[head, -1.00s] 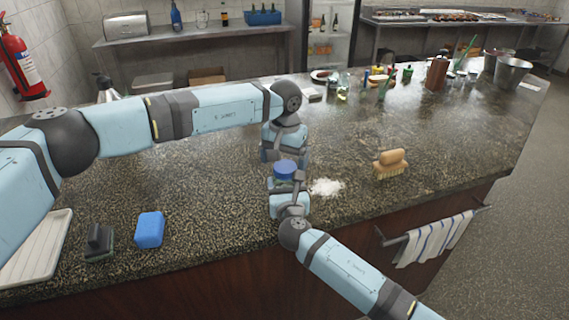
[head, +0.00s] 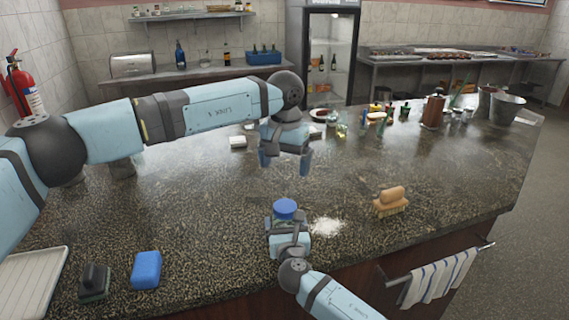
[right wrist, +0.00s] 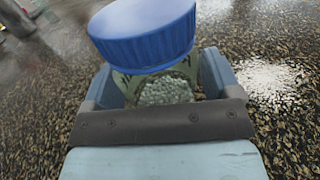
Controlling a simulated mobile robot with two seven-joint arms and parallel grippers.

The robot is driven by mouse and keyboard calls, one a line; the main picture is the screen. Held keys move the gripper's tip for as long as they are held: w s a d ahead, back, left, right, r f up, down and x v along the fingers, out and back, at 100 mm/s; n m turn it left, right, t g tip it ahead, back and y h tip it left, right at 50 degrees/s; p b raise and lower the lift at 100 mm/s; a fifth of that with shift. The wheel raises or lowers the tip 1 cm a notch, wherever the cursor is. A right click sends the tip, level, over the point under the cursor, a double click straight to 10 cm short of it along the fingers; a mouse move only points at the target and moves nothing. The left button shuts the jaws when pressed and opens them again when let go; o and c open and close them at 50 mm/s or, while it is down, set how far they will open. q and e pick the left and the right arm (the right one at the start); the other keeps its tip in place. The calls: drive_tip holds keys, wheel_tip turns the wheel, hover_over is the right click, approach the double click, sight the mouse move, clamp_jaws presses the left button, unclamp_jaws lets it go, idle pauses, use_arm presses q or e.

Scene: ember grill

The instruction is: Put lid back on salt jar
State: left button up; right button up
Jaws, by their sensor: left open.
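The salt jar stands on the dark stone counter near its front edge, with a blue lid (head: 285,207) on top. In the right wrist view the ribbed blue lid (right wrist: 145,35) covers the mouth and looks slightly tilted. I cannot tell if it is fully seated. White grains show through the clear jar (right wrist: 165,90) below it. My right gripper (head: 287,232) is shut around the jar body, a finger on each side. My left gripper (head: 286,165) is open and empty, above and apart from the lid.
Spilled salt (head: 326,227) lies right of the jar. A wooden brush (head: 391,201) is farther right. A blue sponge (head: 146,270), a dark-handled scrubber (head: 95,282) and a white tray (head: 32,285) are at the left. Bottles and pots stand at the back right.

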drive_tip(key=shift+o, duration=0.8)
drive_tip(key=s+d, duration=0.2)
drive_tip(key=s, duration=1.1)
drive_tip(key=shift+s, duration=0.35)
